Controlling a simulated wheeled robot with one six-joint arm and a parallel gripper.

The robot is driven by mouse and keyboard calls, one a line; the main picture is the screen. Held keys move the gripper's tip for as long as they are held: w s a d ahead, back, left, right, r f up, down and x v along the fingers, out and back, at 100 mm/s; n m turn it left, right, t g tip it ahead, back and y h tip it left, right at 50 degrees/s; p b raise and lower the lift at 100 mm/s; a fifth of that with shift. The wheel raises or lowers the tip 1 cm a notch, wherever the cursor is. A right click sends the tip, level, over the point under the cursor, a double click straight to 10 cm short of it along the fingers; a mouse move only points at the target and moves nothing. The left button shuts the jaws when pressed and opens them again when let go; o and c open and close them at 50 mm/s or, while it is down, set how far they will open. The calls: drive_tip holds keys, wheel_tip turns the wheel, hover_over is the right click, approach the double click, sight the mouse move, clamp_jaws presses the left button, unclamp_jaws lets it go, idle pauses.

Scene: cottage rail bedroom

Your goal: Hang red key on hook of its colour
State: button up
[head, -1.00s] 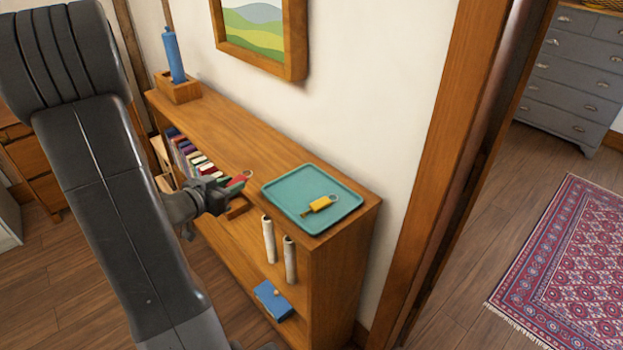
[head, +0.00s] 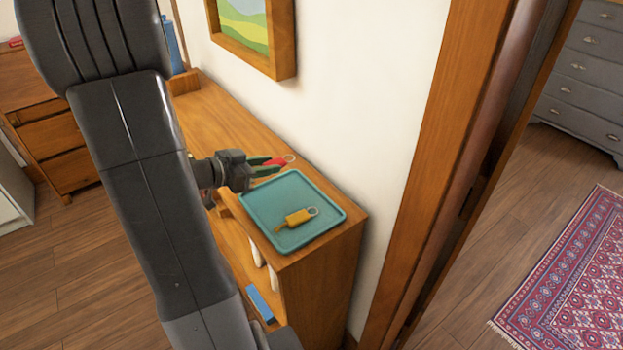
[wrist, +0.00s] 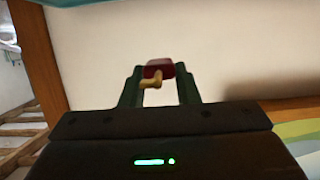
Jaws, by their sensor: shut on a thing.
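My gripper (head: 266,166) is shut on the red key (head: 279,161), with the key's ring sticking out past the fingertips. In the head view they are just beyond the far left edge of the teal tray, by the wall. In the wrist view the red key (wrist: 158,70) sits between the two green fingers, with a brass-coloured piece pointing toward the camera. A yellow key (head: 296,218) lies on the teal tray (head: 262,198). No hook shows in these frames.
The tray rests on the near end of a wooden shelf unit (head: 335,262). A framed picture (head: 285,45) hangs above it. A blue bottle (head: 171,42) stands at the far end. A wooden door frame (head: 430,150) is on the right.

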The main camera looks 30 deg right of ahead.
sight(270, 201)
drive_tip(key=shift+d, duration=0.3)
drive_tip(key=shift+a, duration=0.15)
drive_tip(key=shift+f, duration=4.75)
drive_tip(key=shift+f, duration=0.1)
drive_tip(key=shift+f, duration=0.15)
drive_tip(key=o, duration=0.9)
drive_tip(key=shift+o, duration=0.2)
